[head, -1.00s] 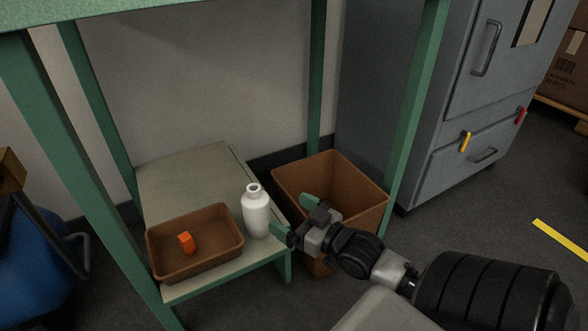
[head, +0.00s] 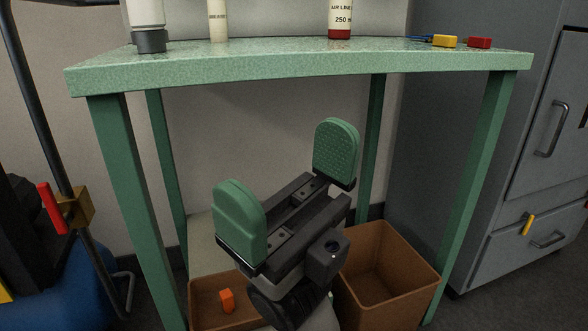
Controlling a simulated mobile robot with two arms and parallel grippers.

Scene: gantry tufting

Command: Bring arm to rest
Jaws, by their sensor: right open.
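My right gripper (head: 288,190) is large in the middle of the head view, with its two green pads spread wide apart and nothing between them. It is raised in front of the green table (head: 300,70), its pads below the level of the tabletop edge in the picture. My left gripper is not in view.
A brown bin (head: 378,262) stands right of my gripper and looks empty. On the tabletop are a white and grey item (head: 149,25), a cream cylinder (head: 218,20), a red-based bottle (head: 340,18), and yellow (head: 445,41) and red (head: 480,43) pieces. A grey cabinet (head: 480,140) stands at the right.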

